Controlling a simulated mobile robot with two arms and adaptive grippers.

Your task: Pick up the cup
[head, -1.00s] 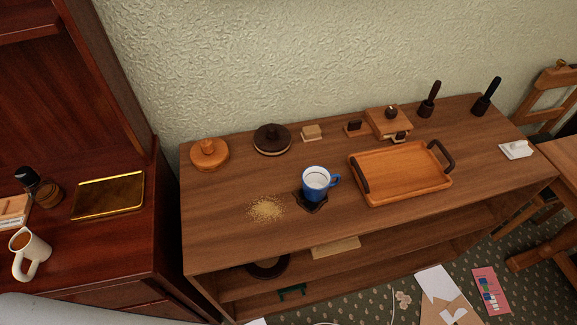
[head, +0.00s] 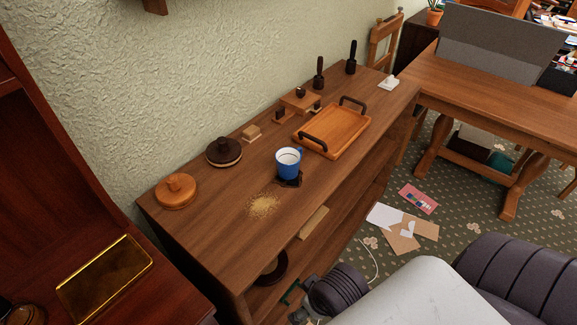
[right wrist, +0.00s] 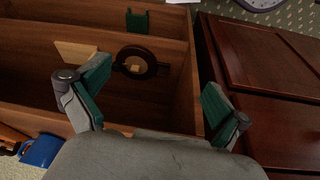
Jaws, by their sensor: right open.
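A blue cup (head: 288,166) with a white inside stands upright on a small dark coaster (head: 291,183) on the wooden sideboard (head: 207,225) in the head view. The cup shows partly in the lower left of the right wrist view (right wrist: 40,151). My right gripper (right wrist: 155,82) is open and empty, its green-padded fingers spread, with the sideboard's shelves beyond them. It is apart from the cup, which lies outside the left finger. In the head view my right arm comes in at the bottom right. My left gripper is not in view.
A tray (head: 338,128) with dark handles stands behind and right of the cup. Spilled grains (head: 262,205) lie at its left front. A cabinet with a gold tray (head: 104,278) stands left, and a desk (head: 480,98) right.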

